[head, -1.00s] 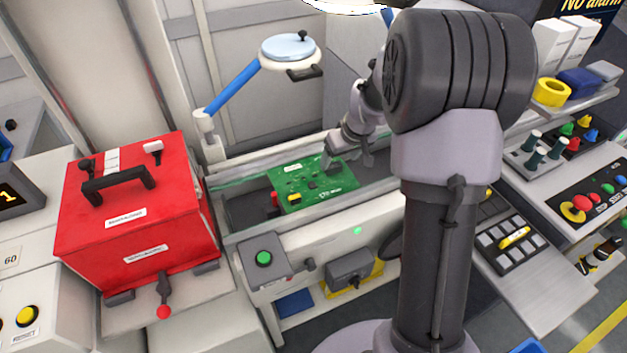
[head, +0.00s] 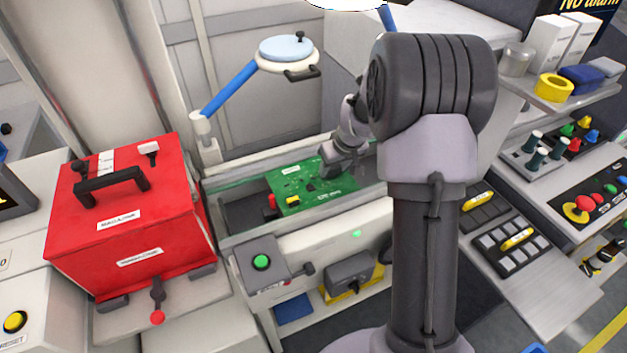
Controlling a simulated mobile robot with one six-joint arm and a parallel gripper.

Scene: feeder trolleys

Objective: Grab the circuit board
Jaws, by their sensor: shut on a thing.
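The green circuit board (head: 312,193) lies flat in the conveyor trough (head: 240,214), with small red, yellow and black parts on it. My gripper (head: 338,172) is at the board's back right edge, shut on it. The arm's links hide part of the trough to the right of the board. The fingertips are small and partly hidden in this view.
A red magazine box (head: 125,225) with a black handle stands at the left. A magnifier lamp (head: 288,50) on a blue arm hangs behind the trough. Shelves with a yellow tape roll (head: 554,87) and control panels stand at the right.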

